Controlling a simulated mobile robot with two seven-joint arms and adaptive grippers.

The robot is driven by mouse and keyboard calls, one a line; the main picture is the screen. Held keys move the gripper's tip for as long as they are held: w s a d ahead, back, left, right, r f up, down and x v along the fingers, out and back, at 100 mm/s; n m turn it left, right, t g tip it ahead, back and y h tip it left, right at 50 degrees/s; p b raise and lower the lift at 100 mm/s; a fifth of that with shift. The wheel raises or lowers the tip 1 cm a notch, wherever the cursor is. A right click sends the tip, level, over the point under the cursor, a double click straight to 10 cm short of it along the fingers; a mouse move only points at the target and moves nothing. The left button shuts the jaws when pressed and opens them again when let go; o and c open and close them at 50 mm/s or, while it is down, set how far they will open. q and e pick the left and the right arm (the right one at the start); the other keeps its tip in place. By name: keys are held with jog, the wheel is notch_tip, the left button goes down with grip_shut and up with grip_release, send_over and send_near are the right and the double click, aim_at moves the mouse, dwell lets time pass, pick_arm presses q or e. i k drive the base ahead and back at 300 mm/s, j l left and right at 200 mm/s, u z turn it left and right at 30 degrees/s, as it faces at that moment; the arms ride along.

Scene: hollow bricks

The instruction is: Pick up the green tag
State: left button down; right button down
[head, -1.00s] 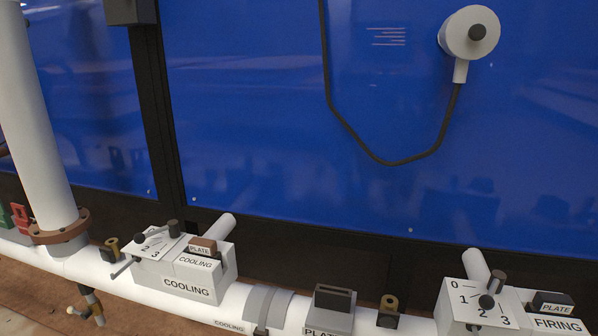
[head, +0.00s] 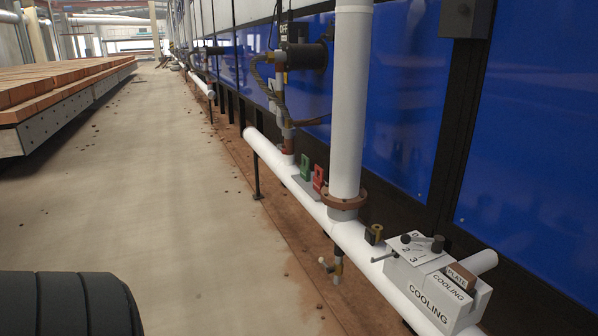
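The green tag (head: 305,167) is small and stands upright on a grey holder on the white horizontal pipe, left of the thick vertical pipe. A red tag (head: 318,178) stands right beside it, nearer to me. Neither of my grippers shows in the head view. Nothing is seen touching the green tag.
The white pipe (head: 263,150) runs along the blue panels (head: 405,120). A COOLING control box (head: 437,285) sits on it, nearer. A vertical pipe (head: 348,100) rises from a brown flange.

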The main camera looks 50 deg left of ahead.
aim_at(305, 170)
jog(key=u, duration=1.5)
jog(key=i+z, duration=0.1)
jog(key=z, duration=0.25)
jog(key=j+z, duration=0.15)
jog(key=z, duration=0.2)
jog(key=i+j+z, duration=0.1)
jog(key=z, duration=0.25)
jog(key=i+j+z, duration=0.15)
jog(key=j+z, duration=0.2)
jog(key=j, duration=0.15)
jog(key=i+j+z, duration=0.1)
jog(key=j+z, duration=0.2)
jog(key=j, duration=0.25)
jog(key=j+z, duration=0.25)
jog(key=j, duration=0.85)
